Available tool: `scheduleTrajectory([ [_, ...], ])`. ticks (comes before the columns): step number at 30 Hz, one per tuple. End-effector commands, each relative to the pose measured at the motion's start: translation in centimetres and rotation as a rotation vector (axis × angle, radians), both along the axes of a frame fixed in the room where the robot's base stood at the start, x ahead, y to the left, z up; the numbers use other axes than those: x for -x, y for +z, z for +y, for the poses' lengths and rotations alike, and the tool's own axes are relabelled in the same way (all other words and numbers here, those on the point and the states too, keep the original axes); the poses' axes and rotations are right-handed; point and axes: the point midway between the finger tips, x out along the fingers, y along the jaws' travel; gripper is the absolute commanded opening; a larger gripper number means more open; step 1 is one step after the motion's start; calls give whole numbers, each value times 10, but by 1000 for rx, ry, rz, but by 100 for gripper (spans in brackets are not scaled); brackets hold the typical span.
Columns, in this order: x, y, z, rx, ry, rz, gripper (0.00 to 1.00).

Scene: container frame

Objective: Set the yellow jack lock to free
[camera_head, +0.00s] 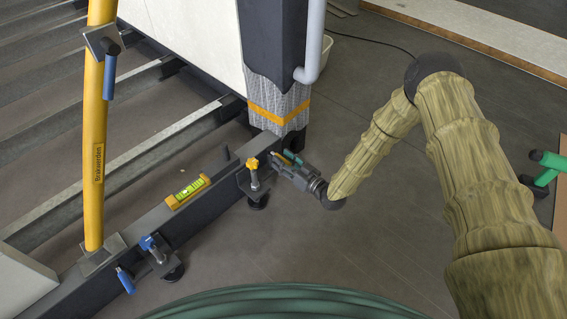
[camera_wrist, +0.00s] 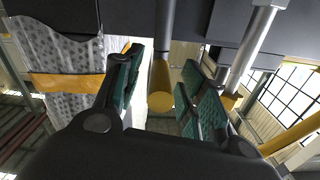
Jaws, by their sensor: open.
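The yellow jack lock (camera_head: 252,163) is a small yellow knob on a short upright stem, beside the dark rail (camera_head: 203,208) in the head view. My gripper (camera_head: 280,161) is open just to its right, pointing at it from the side. In the wrist view, which looks upside down, the knob (camera_wrist: 161,103) appears between the open green-padded fingers of my gripper (camera_wrist: 160,88). Clear space shows around it, and I see no finger contact. I cannot tell the lock's setting.
A wrapped column (camera_head: 278,100) with orange tape stands close behind my gripper. A spirit level (camera_head: 188,192) lies on the rail. A blue-knobbed jack (camera_head: 152,247) and a yellow pole (camera_head: 94,150) stand further left. Floor in front of the rail is clear.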

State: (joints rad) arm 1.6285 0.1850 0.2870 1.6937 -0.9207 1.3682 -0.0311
Motion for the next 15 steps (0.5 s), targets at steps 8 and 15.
scheduleTrajectory([
  [8,-3,1,3,0,0,0,41],
  [15,-3,0,3,0,0,0,13],
])
